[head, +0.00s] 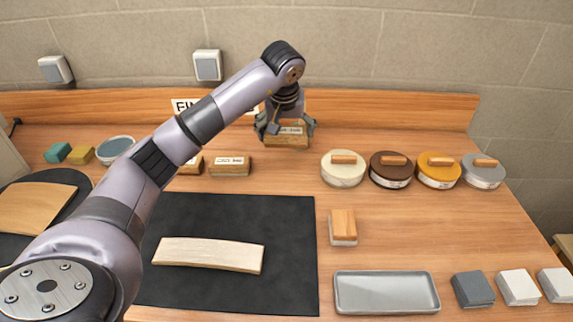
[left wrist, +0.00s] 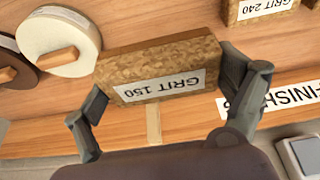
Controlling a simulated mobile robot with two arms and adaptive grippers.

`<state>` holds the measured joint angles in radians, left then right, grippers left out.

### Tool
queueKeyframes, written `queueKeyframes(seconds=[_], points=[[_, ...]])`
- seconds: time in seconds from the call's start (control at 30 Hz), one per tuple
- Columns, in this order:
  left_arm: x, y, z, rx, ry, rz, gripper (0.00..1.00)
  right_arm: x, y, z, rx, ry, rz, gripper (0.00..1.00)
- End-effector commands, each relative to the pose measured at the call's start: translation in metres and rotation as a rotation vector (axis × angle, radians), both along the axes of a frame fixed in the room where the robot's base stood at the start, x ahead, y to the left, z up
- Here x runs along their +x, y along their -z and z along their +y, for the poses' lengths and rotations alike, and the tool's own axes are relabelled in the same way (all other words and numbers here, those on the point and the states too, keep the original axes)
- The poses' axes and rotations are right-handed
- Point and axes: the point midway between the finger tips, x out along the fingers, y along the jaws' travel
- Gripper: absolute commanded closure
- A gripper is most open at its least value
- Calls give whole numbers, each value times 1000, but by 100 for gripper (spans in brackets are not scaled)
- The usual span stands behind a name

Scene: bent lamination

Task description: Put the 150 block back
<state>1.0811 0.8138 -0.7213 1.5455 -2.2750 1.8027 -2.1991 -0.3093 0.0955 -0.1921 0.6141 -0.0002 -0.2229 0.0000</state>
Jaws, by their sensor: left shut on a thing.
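The 150 block (left wrist: 160,68) is a cork-brown block with a wooden layer and a white label reading GRIT 150. My left gripper (left wrist: 165,92) is shut on it, with one finger at each end. In the head view my left gripper (head: 286,131) holds the block (head: 287,142) at the back of the table, near the wooden backboard. I cannot tell whether the block touches the table. A similar labelled block (head: 230,166) sits to its left; the left wrist view shows a GRIT 240 block (left wrist: 260,9). My right gripper is not in view.
Several round tins (head: 343,170) stand in a row at the right of the held block. A black mat (head: 230,215) bears a curved wooden strip (head: 208,255). A small wood-topped block (head: 343,227), a grey tray (head: 386,305) and several square pads (head: 473,290) are at front right.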

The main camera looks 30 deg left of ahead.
Motion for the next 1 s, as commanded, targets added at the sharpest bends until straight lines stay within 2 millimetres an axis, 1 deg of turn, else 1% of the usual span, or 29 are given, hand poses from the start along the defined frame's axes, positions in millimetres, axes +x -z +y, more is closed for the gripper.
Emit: queueKeyframes(seconds=[0.03, 0.1, 0.2, 0.3, 0.4, 0.53, 0.73, 1.0], points=[[-1, 15, -1, -1, 0, 6, 39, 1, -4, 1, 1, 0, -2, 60], [-1, 33, -1, -1, 1, 6, 39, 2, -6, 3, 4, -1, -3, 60], [-1, 54, 0, 0, 0, 5, 39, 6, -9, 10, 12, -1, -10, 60], [0, 67, 0, -1, 1, 2, 39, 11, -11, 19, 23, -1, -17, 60], [1, 74, 0, -1, 1, -2, 39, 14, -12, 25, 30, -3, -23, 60], [0, 84, -1, -1, 1, 2, 39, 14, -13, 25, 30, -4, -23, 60], [0, 111, -1, -1, 0, 0, 39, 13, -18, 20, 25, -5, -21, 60], [0, 114, 0, 0, 1, -1, 39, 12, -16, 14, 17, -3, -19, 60]])
